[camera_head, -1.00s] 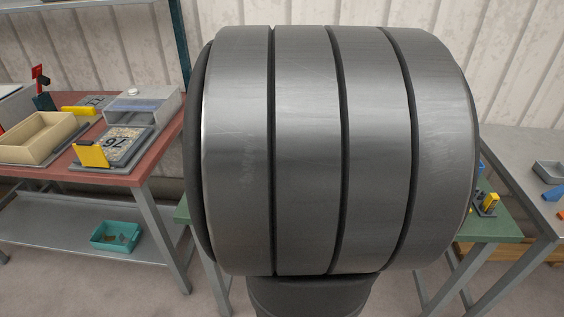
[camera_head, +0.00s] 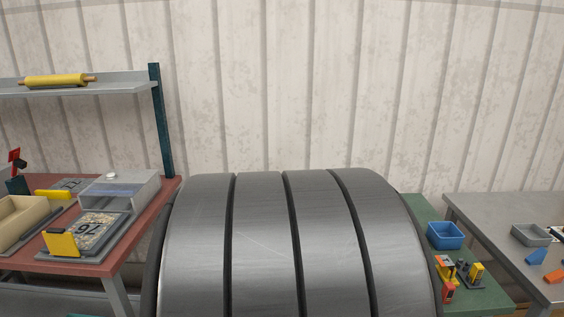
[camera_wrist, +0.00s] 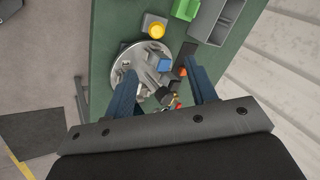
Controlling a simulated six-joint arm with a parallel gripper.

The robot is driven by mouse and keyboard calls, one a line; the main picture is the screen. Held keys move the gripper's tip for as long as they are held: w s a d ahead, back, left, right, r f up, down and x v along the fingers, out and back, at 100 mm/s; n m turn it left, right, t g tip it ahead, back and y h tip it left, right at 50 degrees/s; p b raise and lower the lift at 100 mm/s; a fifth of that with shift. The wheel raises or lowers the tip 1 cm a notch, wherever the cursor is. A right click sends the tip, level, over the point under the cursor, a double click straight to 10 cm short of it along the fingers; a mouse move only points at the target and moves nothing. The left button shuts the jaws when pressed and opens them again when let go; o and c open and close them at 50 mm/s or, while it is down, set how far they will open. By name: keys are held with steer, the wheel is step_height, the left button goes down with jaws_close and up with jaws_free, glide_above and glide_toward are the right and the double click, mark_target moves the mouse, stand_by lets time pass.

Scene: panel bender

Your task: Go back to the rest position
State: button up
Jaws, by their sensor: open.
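My gripper (camera_wrist: 160,67) shows in the wrist view as two dark blue fingers spread apart, with nothing held between them. It is above a green bench (camera_wrist: 108,45). Beyond and between the fingers is a round metal plate (camera_wrist: 127,65) with a blue block and dark grey parts on or beside it. The fingers look apart from these parts, but the height above them is hard to judge. In the head view my gripper is not visible; a large grey banded part of my arm fills the lower middle and hides much of the green bench.
A yellow button (camera_wrist: 155,27), a green bin (camera_wrist: 186,9) and a grey tray (camera_wrist: 218,18) are at the bench's far side. In the head view, a red-topped table (camera_head: 150,205) with boxes stands left, below a shelf (camera_head: 120,87). A blue bin (camera_head: 445,235) stands right.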

steer(key=x, duration=1.4)
steer(key=shift+w+f, duration=0.2)
steer(key=shift+w, duration=0.05)
steer(key=v, duration=1.6)
steer(key=x, duration=1.7)
steer(key=shift+w+r+g, duration=0.25)
steer(key=shift+w+g, duration=0.1)
steer(key=shift+g, duration=0.35)
